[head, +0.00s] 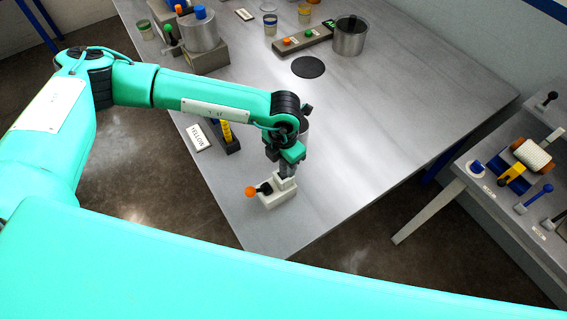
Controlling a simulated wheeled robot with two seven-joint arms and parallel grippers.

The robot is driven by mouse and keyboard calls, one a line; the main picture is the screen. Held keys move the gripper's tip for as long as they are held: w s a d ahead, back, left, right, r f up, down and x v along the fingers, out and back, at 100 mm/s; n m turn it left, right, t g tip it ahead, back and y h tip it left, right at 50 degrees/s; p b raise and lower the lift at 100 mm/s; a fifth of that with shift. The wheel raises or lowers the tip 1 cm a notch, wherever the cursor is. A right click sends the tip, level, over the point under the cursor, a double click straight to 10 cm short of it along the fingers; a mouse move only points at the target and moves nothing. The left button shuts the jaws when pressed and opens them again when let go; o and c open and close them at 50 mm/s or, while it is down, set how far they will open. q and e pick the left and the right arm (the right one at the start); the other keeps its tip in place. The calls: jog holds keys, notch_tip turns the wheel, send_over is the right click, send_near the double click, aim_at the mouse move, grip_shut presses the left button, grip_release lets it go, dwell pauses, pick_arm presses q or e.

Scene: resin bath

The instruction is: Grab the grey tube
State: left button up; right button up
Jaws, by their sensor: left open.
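My left gripper (285,167) is open and points down over a small white block (277,195) near the table's front corner. The block has an orange ball on a short black lever at its left side. A small grey upright piece shows between the jaws and the block. I cannot tell whether it is the grey tube or part of my fingers. A grey cylinder (304,128) is partly hidden behind my left wrist. My right gripper is out of view.
A "YELLOW" label (198,138) and a dark holder with a yellow item (227,133) lie left of my wrist. Metal pots (349,40) (199,34) and a black disc (308,67) stand farther back. The table's right half is clear. A side bench (500,205) holds levers and a roller.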

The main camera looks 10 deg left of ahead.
pick_arm(q)
jog(key=shift+f, duration=0.15)
grip_shut()
